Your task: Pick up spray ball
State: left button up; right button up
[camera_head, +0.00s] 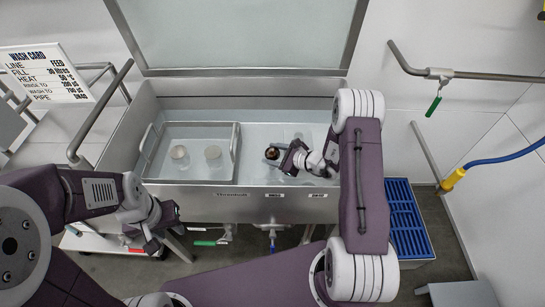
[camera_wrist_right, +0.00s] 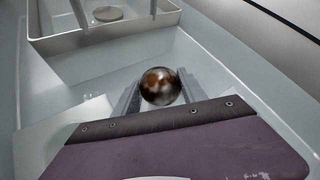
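The spray ball is a shiny dark metal ball with brown reflections. In the head view the spray ball (camera_head: 272,153) is inside the steel tank, right of the inner tray. My right gripper (camera_head: 281,160) reaches into the tank from the right, its fingertips at the ball. In the right wrist view the ball (camera_wrist_right: 160,87) sits between the two fingers of the right gripper (camera_wrist_right: 160,92), with no clear gap on either side. My left gripper (camera_head: 148,240) is outside the tank at lower left, apart from the ball; its finger opening is unclear.
The steel tank (camera_head: 215,207) has a raised lid (camera_head: 240,35) behind it. A framed tray (camera_head: 236,160) inside holds two round pale pieces (camera_head: 180,153). A wash card (camera_head: 48,73) stands at left. A blue grated bin (camera_head: 407,220) stands right of the tank.

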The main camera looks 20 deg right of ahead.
aim_at(274, 150)
grip_shut()
jog(key=shift+r, duration=0.1)
jog(key=shift+r, duration=0.3)
jog(key=r, duration=0.4)
jog(key=shift+s+d+p, duration=0.3)
jog(key=shift+p, duration=0.05)
jog(key=s+a+v, duration=0.1)
jog(key=v, duration=1.1)
jog(key=shift+a+r+p, duration=0.2)
jog(key=shift+r+p, duration=0.1)
jog(key=shift+p, duration=0.15)
